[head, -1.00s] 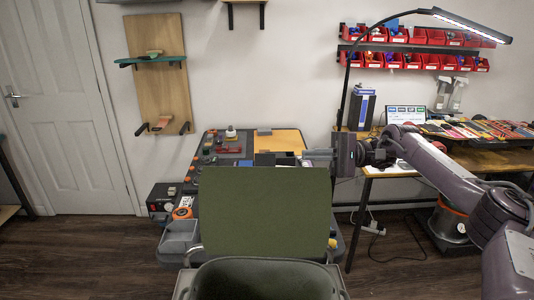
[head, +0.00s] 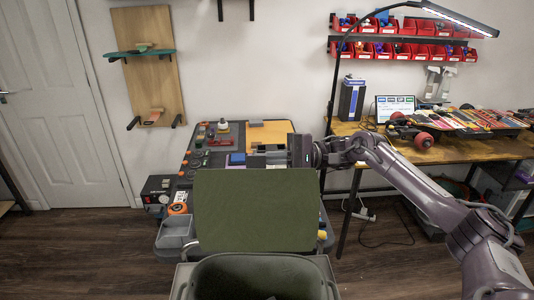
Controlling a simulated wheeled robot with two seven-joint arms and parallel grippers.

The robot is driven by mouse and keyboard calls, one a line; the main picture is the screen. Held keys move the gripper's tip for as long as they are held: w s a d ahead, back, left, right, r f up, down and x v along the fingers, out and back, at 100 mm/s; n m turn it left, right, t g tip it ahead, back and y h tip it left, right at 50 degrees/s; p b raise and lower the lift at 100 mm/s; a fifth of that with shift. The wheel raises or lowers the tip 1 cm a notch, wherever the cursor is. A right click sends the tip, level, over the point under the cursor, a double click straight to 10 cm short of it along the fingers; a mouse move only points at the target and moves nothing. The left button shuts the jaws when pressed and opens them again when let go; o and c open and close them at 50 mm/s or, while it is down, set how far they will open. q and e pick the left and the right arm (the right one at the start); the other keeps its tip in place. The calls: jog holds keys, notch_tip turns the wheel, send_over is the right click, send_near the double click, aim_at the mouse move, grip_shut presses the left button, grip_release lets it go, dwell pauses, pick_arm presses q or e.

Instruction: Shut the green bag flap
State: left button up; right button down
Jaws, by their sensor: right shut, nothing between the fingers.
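The green bag (head: 255,278) stands at the bottom middle of the head view, its top open. Its flap, a flat dark green panel (head: 257,210), stands raised behind the opening. My right gripper (head: 272,160) is just behind the flap's top edge, its fingers pointing left. It is shut and holds nothing. Whether it touches the flap I cannot tell. My left gripper is not in view.
A work cart (head: 205,160) with tools and an orange-yellow panel (head: 270,132) stands behind the flap. A wooden workbench (head: 455,150) with skateboards is at the right, with a lamp and red bins (head: 400,50) above. Wooden floor is clear at left.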

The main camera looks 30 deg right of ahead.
jog(key=shift+s+a+r, duration=0.15)
jog(key=shift+s+a, duration=0.15)
jog(key=shift+s, duration=0.1)
